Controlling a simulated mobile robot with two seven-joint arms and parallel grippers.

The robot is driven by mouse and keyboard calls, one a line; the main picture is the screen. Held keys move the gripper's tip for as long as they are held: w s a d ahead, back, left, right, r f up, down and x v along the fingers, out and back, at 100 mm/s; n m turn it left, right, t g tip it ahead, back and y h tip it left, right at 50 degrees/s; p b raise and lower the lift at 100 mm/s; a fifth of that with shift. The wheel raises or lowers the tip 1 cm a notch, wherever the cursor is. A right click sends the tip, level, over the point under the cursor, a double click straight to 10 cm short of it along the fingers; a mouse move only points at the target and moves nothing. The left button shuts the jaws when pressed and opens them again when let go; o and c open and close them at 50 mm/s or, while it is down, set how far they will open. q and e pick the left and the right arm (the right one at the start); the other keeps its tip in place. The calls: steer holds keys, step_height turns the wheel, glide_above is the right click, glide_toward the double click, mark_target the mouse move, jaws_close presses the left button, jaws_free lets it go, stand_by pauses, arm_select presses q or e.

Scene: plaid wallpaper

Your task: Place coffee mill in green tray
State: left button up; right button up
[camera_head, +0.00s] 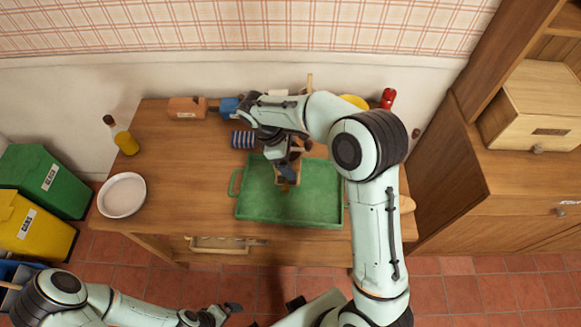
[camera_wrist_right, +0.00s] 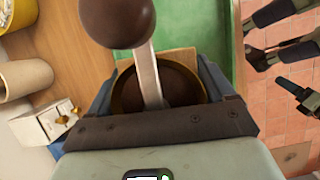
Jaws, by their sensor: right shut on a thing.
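The green tray (camera_head: 318,205) lies on the wooden table, and part of it shows in the right wrist view (camera_wrist_right: 195,25). My right gripper (camera_head: 287,172) is over the tray's upper left part, shut on the coffee mill (camera_head: 291,180). In the right wrist view the mill's round brown knob, metal crank (camera_wrist_right: 148,75) and dark bowl sit between the fingers. The mill's wooden base is mostly hidden by the gripper; I cannot tell whether it touches the tray. My left gripper (camera_head: 225,312) is low, in front of the table and empty; its finger gap is unclear.
A white bowl (camera_head: 122,195) and an oil bottle (camera_head: 121,136) stand at the table's left. A striped blue can (camera_head: 242,139) is just left of the tray's back edge. A red bottle (camera_head: 387,98) stands at the back right. The table's left middle is clear.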

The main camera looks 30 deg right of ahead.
arm_select(q)
steer(key=shift+s+f, duration=0.2)
arm_select(e)
steer(key=shift+f, duration=2.1)
steer(key=shift+f, duration=0.1)
steer(key=o, duration=1.3)
steer(key=shift+c, duration=0.2)
arm_select(q)
steer(key=shift+w+r+p, duration=0.8)
steer(key=shift+w+r, duration=0.3)
steer(key=shift+r, duration=0.15)
arm_select(e)
steer(key=v, duration=1.2)
arm_select(q)
steer(key=shift+s, duration=0.15)
arm_select(e)
steer(key=shift+s, duration=0.1)
